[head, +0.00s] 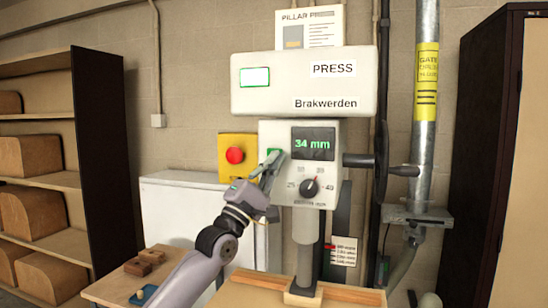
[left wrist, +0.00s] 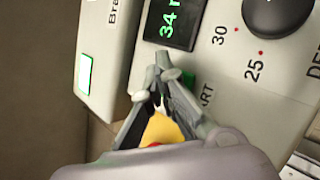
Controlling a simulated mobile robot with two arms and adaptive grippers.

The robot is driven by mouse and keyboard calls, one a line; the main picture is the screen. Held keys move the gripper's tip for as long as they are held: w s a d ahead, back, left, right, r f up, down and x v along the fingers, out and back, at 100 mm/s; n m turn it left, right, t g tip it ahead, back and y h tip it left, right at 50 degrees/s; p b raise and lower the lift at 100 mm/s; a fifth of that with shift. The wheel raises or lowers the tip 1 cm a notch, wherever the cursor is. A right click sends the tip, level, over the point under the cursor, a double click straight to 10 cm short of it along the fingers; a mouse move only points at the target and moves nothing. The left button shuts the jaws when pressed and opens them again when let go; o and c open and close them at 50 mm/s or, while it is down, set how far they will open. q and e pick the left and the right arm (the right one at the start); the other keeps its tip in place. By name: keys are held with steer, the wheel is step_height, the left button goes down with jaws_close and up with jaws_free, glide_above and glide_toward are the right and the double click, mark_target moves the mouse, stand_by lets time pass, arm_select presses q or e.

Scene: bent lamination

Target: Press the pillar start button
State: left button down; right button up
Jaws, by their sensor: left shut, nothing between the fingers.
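The pillar press (head: 304,82) stands against the wall, with a control panel (head: 328,187) below its white head. The green start button (head: 273,152) is at the panel's upper left, partly covered by my gripper. My left gripper (head: 270,162) is shut and empty, with its fingertips at the button. In the left wrist view the fingertips (left wrist: 165,66) lie over the edge of the green button (left wrist: 189,78), beside the letters "ART". I cannot tell whether they touch it. My right gripper is not in view.
A red emergency stop (head: 235,155) on a yellow plate sits left of the panel, close to my left gripper. The panel carries a "34 mm" display (head: 313,144) and a dial (head: 309,188). A crank handle (head: 400,171) sticks out right. A wooden table (head: 250,291) lies below.

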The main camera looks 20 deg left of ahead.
arm_select(q)
steer(key=shift+s, duration=0.6)
steer(key=s+p, duration=0.3)
steer(key=s, duration=0.2)
steer(key=shift+a, duration=0.1)
stand_by(0.4)
